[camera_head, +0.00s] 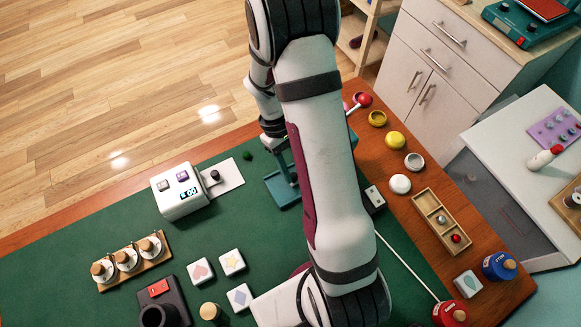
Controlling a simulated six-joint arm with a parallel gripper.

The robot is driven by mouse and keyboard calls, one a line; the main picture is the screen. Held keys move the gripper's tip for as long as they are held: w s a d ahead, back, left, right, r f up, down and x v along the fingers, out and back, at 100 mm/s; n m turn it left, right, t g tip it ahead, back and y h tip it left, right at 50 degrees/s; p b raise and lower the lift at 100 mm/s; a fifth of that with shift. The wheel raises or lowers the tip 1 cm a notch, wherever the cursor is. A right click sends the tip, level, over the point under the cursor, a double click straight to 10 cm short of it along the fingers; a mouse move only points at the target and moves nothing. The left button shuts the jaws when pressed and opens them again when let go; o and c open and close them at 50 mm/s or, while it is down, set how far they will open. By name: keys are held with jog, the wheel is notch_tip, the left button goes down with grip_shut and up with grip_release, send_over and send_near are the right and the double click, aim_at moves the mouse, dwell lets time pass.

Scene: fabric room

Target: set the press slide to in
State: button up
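A teal device (281,188), which looks like the press, stands on the green mat near its far edge. My arm covers much of it, and I cannot make out its slide or how that is set. My gripper (274,142) is at the upper left of the teal device, close to or over it. It is small and partly hidden behind my own arm. I cannot see whether its fingers are open or shut, or whether they touch anything.
A white machine (181,192) with a display and a dark knob (215,175) stands left of the teal device. A small dark green ball (248,155) lies between them. Yellow and white round pieces and a wooden tray (420,202) are on the right. Bare mat (90,245) lies at left.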

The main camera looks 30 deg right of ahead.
jog(key=shift+o, duration=0.9)
jog(key=shift+a, duration=0.1)
jog(key=v, duration=1.5)
jog(key=shift+r, duration=0.35)
jog(key=shift+w, duration=0.1)
